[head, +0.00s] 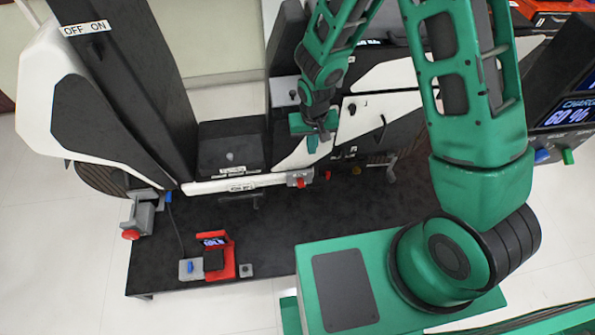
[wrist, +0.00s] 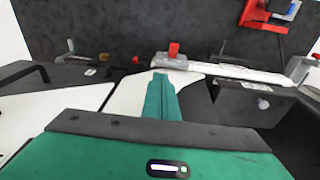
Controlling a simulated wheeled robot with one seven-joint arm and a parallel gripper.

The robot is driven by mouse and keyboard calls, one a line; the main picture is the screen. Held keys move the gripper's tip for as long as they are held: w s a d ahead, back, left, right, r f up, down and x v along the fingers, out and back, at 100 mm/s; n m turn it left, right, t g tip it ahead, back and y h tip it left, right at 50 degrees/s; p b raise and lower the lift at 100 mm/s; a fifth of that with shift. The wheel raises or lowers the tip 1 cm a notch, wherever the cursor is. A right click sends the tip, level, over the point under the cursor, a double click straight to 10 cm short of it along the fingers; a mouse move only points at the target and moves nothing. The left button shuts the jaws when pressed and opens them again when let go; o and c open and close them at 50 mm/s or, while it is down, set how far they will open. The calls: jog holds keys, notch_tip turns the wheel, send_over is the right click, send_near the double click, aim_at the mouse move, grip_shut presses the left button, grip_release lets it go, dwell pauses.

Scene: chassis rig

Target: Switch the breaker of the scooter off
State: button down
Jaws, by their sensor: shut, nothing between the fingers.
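The scooter is white and black, with a white front shield (head: 45,85) at the left and a dark column (head: 125,80). An "OFF ON" label (head: 86,28) is on the column's upper part, with a small dark part below it. I cannot tell for certain whether that part is the breaker. My gripper (head: 314,142) is shut and empty, over the scooter's white side panel, well right of that label. In the wrist view my gripper's green fingers (wrist: 160,95) are together, pointing toward a red knob (wrist: 174,50) on a grey clamp. The gap to the panel is unclear.
The scooter is on a black platform (head: 290,225). A red device with a display (head: 215,255) lies at its front. A red-knobbed clamp (head: 132,230) is at the left edge, and a charge display (head: 570,110) stands at the right. Pale floor shows around the platform.

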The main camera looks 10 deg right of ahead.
jog(key=a+f, duration=0.3)
jog(key=shift+w, duration=0.2)
send_over(301, 183)
jog(key=f, duration=1.2)
jog(key=shift+w+d, duration=0.1)
jog(key=shift+w, duration=0.2)
jog(key=shift+s+f, duration=0.35)
jog(key=shift+f, duration=0.4)
